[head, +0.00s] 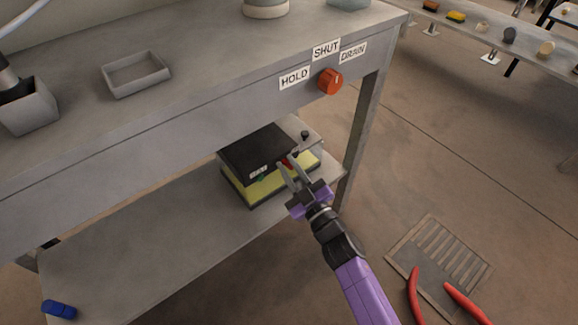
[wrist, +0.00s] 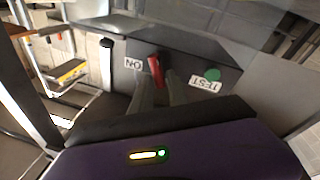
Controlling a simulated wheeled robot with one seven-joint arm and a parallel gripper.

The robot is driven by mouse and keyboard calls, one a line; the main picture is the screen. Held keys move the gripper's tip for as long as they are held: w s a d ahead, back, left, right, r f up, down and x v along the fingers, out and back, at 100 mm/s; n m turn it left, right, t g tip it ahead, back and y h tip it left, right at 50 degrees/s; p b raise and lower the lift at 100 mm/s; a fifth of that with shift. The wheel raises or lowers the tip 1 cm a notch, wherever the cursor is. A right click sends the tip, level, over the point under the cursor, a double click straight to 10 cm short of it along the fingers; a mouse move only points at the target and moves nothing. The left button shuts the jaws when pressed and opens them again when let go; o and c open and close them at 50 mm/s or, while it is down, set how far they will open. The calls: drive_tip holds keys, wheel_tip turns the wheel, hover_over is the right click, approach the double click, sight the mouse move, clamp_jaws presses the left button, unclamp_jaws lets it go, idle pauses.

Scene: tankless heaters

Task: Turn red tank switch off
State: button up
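A box with a black top (head: 255,150) and yellow sides sits on the lower shelf of the grey bench. In the wrist view its dark panel (wrist: 190,62) carries a small red switch (wrist: 155,72), a green button (wrist: 212,75) marked TEST and a white label (wrist: 136,64), seen upside down, that seems to read ON. My gripper (head: 290,170) is at the box's near right side with its fingers apart. In the wrist view the gripper (wrist: 158,90) has its fingertips either side of the switch's lower end. I cannot tell if they touch it.
An orange-red knob (head: 330,81) with HOLD, SHUT and DRAIN labels is on the bench's front edge, above my gripper. A bench leg (head: 362,130) stands close right of the box.

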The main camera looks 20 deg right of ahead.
drive_tip(key=shift+o, duration=1.1)
drive_tip(key=shift+s, duration=0.1)
drive_tip(key=p+v, duration=0.2)
drive_tip(key=v, duration=0.5)
drive_tip(key=shift+s, duration=0.3)
drive_tip(key=shift+d+f, duration=0.1)
